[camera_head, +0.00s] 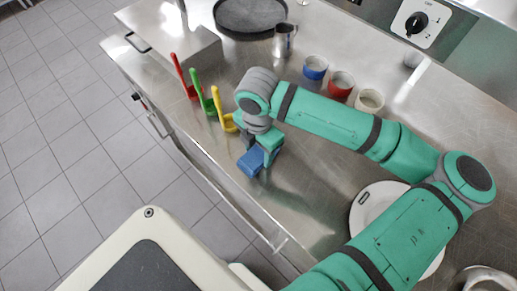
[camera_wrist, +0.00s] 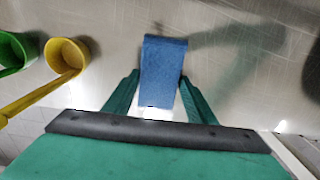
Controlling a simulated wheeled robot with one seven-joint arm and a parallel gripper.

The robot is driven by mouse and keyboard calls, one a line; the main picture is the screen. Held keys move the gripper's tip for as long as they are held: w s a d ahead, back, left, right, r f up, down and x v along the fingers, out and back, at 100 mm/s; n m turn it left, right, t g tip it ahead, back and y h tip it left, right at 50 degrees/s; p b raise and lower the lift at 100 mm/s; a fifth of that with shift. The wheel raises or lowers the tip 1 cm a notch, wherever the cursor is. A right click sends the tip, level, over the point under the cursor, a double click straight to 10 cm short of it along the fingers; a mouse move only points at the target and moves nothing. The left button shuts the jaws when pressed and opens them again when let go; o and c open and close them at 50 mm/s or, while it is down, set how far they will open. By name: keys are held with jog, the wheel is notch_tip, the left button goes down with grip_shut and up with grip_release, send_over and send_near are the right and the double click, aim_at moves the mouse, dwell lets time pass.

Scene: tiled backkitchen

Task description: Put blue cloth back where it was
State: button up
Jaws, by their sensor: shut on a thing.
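The blue cloth (camera_head: 251,163) is a small folded blue piece near the front edge of the steel counter. It also shows in the wrist view (camera_wrist: 163,72), between the two green fingers. My gripper (camera_head: 268,153) points down over the counter and is shut on the cloth; in the wrist view, my gripper (camera_wrist: 160,90) has one finger on each side of it. I cannot tell whether the cloth touches the counter.
Red (camera_head: 184,78), green (camera_head: 204,95) and yellow (camera_head: 227,121) scoops stand along the counter's front edge, left of my gripper. Blue (camera_head: 316,68), red (camera_head: 341,84) and cream (camera_head: 369,101) cups stand behind my arm. A white plate (camera_head: 369,207) lies right. Counter between is clear.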

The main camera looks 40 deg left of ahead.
aim_at(258, 154)
jog(key=shift+s, duration=0.1)
jog(key=shift+f, duration=0.15)
jog(key=o, duration=1)
jog(key=shift+c, duration=0.2)
notch_tip(258, 154, up, 12)
dwell(0.4)
